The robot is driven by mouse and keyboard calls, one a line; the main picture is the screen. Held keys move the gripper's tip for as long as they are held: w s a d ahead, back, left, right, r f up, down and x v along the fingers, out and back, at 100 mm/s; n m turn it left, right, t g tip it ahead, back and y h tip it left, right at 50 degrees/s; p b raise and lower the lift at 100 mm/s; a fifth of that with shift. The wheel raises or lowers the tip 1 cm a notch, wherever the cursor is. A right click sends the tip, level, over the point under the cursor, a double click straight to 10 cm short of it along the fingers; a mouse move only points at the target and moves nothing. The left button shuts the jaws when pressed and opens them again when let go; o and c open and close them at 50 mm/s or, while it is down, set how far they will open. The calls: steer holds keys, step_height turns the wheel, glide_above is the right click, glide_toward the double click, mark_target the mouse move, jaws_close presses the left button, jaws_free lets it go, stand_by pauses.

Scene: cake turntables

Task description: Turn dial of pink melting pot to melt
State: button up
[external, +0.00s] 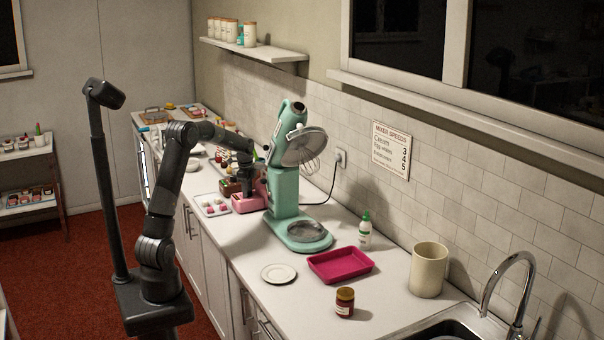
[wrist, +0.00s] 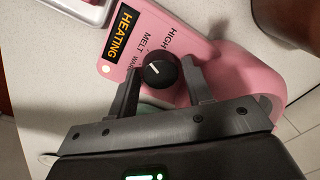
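The pink melting pot (wrist: 215,75) fills the middle of the wrist view, with "HIGH", "MELT" and "WARM" markings around its black dial (wrist: 159,71). A white line on the dial points up and left, toward the side of "WARM" and "MELT"; I cannot tell exactly which mark it meets. A black "HEATING" label (wrist: 121,32) shows orange letters. My gripper (wrist: 161,72) is open, one finger on each side of the dial, with small gaps visible. In the external view the pink pot (external: 247,203) is on the counter, partly hidden behind my gripper (external: 246,184).
A mint stand mixer (external: 286,190) stands close to the pot's right. A tray of small pink and white items (external: 212,204) lies at its left. A magenta tray (external: 340,265), white plate (external: 278,273) and jar (external: 345,302) are nearer on the counter.

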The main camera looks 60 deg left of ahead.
steer(key=shift+r, duration=0.1)
step_height(320, 180, up, 11)
steer(key=shift+s+d+f, duration=0.2)
steer(key=shift+s+d, duration=0.05)
stand_by(0.4)
